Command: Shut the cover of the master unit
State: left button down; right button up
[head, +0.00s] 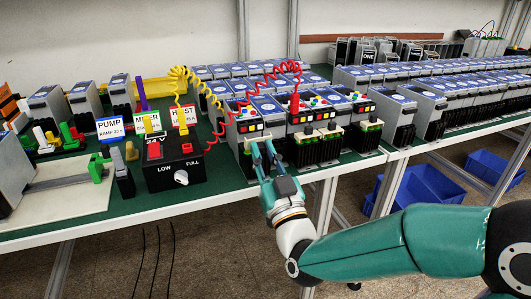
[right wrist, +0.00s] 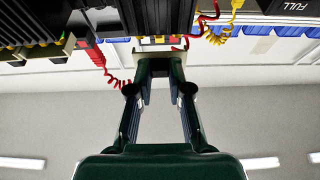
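A row of soft starter units stands along the front of the green-topped bench. The unit nearest my right gripper (head: 263,146) has a blue-grey top, a dark face with coloured buttons (head: 248,126) and a pale lower edge or flap (head: 256,138); I take it for the master unit, though no label is readable. My right gripper is open, its two fingers apart, with the tips at that pale part. In the right wrist view a pale bar (right wrist: 160,44) lies just beyond the fingertips; touching cannot be told. My left gripper is out of view.
A black control box (head: 174,172) with a white knob stands left of my right gripper. Red (head: 226,112) and yellow (head: 203,88) coiled leads run over the units. Blue bins (head: 430,178) sit below the bench.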

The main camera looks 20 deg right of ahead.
aim_at(260, 143)
grip_shut()
jog(key=shift+d, duration=0.1)
jog(key=shift+r+g+p, duration=0.3)
jog(key=shift+r+p, duration=0.05)
jog(key=shift+p, duration=0.5)
jog(key=g+p, duration=0.2)
jog(key=p, duration=0.2)
jog(key=r+g+p, duration=0.1)
jog(key=g+p, duration=0.1)
jog(key=p, duration=0.2)
jog(key=r+g+p, duration=0.1)
jog(key=g+p, duration=0.1)
jog(key=p, duration=0.3)
jog(key=shift+w+r, duration=0.2)
jog(key=shift+w, duration=0.2)
jog(key=g+p, duration=0.1)
jog(key=p, duration=0.4)
jog(key=w+g+p, duration=0.1)
jog(key=g+p, duration=0.1)
jog(key=p, duration=0.4)
jog(key=g+p, duration=0.2)
jog(key=p, duration=0.4)
jog(key=shift+w+r, duration=0.2)
jog(key=shift+r, duration=0.05)
jog(key=shift+w+f+g+p, duration=0.1)
jog(key=shift+f+g+p, duration=0.3)
jog(key=shift+p, duration=0.6)
jog(key=shift+r, duration=0.1)
